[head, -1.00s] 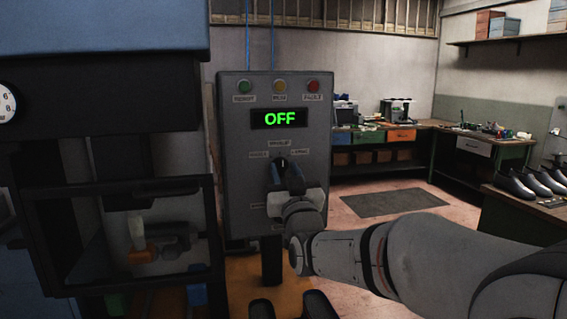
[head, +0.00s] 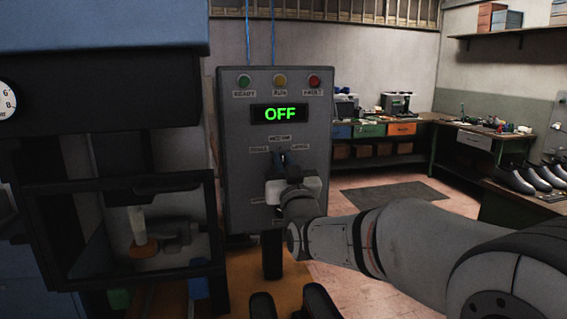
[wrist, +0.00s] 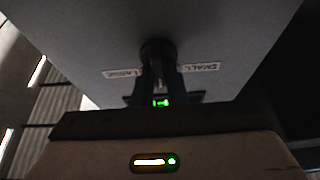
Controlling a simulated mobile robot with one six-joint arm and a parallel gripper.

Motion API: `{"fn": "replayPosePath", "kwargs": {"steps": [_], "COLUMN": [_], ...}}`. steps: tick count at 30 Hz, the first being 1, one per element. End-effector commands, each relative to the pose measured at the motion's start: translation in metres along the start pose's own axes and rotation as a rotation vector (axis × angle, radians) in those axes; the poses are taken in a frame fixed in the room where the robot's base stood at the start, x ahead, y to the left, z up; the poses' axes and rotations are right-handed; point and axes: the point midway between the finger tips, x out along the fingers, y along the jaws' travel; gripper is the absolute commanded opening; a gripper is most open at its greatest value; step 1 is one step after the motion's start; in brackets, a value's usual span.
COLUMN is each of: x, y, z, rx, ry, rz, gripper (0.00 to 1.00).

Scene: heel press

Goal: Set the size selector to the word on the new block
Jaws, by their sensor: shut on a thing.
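The size selector (wrist: 157,48) is a dark knob on the grey control panel (head: 240,190). My gripper (head: 284,160) reaches up to the panel, and its dark fingers (wrist: 159,84) are shut on the knob. The labels around it are SMALL (head: 259,149) at left, MEDIUM (head: 280,138) above and LARGE (head: 300,147) at right. In the wrist view the SMALL and LARGE labels appear upside down. The fingers hide much of the knob, so I cannot tell which word it points to. I cannot make out a word on any block.
The panel display (head: 280,114) reads OFF in green, below green, yellow and red lamps. At left stands a press with a dark-framed guard (head: 130,186); a white and orange part (head: 139,232) is inside. Workbenches (head: 368,130) stand behind, with open floor before them.

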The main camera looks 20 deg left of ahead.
Motion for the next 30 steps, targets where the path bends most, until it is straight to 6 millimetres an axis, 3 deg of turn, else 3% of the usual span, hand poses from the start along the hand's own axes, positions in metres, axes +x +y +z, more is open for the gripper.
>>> {"fn": "replayPosePath", "kwargs": {"steps": [14,30], "x": [-0.0022,-0.0008], "y": [-0.0009,0.0015], "z": [0.0047,0.0024], "rx": [0.105,0.513], "ry": [0.004,0.001], "rz": [0.040,0.209], "gripper": [0.00,0.00]}}
